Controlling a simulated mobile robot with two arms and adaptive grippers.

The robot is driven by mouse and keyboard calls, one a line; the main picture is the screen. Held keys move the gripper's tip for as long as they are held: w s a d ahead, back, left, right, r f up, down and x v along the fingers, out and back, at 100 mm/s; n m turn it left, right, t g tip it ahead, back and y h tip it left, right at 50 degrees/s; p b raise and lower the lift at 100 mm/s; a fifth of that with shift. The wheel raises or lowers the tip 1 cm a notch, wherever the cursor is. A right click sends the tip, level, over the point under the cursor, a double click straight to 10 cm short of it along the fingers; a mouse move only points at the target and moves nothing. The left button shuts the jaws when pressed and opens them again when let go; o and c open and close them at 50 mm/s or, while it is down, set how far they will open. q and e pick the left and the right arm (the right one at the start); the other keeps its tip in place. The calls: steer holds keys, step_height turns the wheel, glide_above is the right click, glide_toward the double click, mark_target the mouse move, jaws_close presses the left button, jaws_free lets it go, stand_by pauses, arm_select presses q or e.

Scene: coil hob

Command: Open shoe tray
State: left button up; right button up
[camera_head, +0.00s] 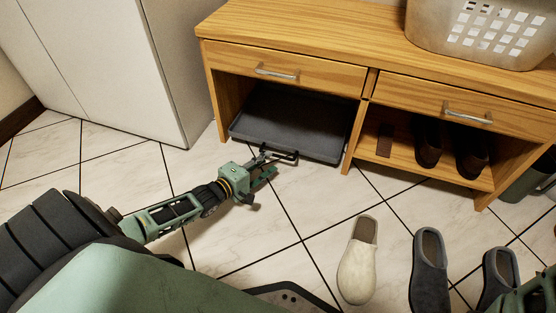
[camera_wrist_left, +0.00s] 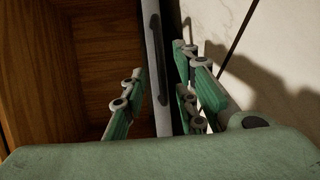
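The shoe tray (camera_head: 290,118) is a shallow dark grey tray in the lower left compartment of a wooden bench. Its front edge reaches about the compartment's opening, and a dark bar handle (camera_head: 278,154) is on that edge. My left gripper (camera_head: 266,163) is at this handle, low over the floor. My right gripper is out of view; only a piece of my right arm shows at the lower right corner.
The wooden bench (camera_head: 330,30) has two closed drawers with metal handles and a basket (camera_head: 480,35) on top. Dark shoes stand in its right compartment. A cream slipper (camera_head: 357,270) and grey slippers (camera_head: 430,272) lie on the floor. A white cabinet (camera_head: 115,60) stands left. Floor before the tray is clear.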

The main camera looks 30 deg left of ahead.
mark_target(275, 155)
arm_select(q)
steer(key=b+x, duration=0.1)
steer(key=x, duration=0.1)
steer(key=b+x, duration=0.1)
steer(key=x, duration=0.1)
steer(key=shift+f+b, duration=0.25)
steer(key=shift+b, duration=0.05)
steer(key=shift+w+d+b, duration=0.15)
steer(key=shift+w+b, duration=0.2)
steer(key=shift+w, duration=0.3)
steer(key=shift+c, duration=0.4)
jaws_close()
